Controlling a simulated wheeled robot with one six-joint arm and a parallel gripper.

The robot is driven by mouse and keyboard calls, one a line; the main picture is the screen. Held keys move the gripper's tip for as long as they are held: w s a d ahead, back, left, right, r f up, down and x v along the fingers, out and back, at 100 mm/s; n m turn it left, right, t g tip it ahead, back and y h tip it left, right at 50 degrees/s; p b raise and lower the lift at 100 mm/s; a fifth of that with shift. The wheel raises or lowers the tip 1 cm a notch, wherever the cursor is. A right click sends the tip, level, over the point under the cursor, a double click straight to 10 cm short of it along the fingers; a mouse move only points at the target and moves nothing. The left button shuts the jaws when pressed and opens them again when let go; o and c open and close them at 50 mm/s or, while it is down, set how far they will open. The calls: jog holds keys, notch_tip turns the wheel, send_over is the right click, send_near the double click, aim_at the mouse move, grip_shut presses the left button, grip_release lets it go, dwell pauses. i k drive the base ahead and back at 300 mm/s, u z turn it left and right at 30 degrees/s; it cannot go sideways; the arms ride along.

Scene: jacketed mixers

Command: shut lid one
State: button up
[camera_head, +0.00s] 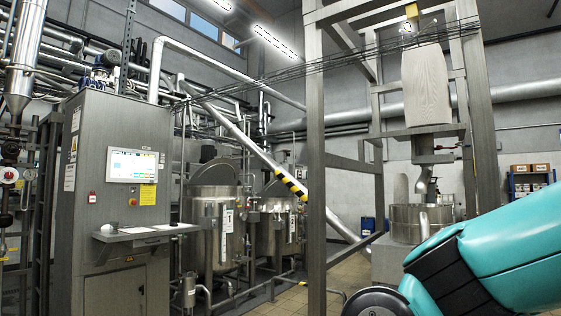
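A jacketed steel mixer (206,236) with a sign reading 1 stands left of the picture's middle. Its round lid (217,173) appears raised, standing upright behind the rim. A second mixer (279,228) stands just behind it to the right, and its lid (274,188) also appears tilted up. My teal arm (500,255) fills the lower right corner, far from both mixers in the picture. My gripper is out of view.
A control cabinet (100,135) with a screen and a shelf stands at the left. A grey steel frame (316,160) rises in the middle. Behind it at the right is a steel vessel (420,225) under a hopper. Tiled floor (290,302) shows at the bottom.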

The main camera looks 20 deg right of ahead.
aim_at(222, 171)
jog(key=z, duration=0.35)
jog(key=i, duration=8.4)
jog(key=u, duration=0.65)
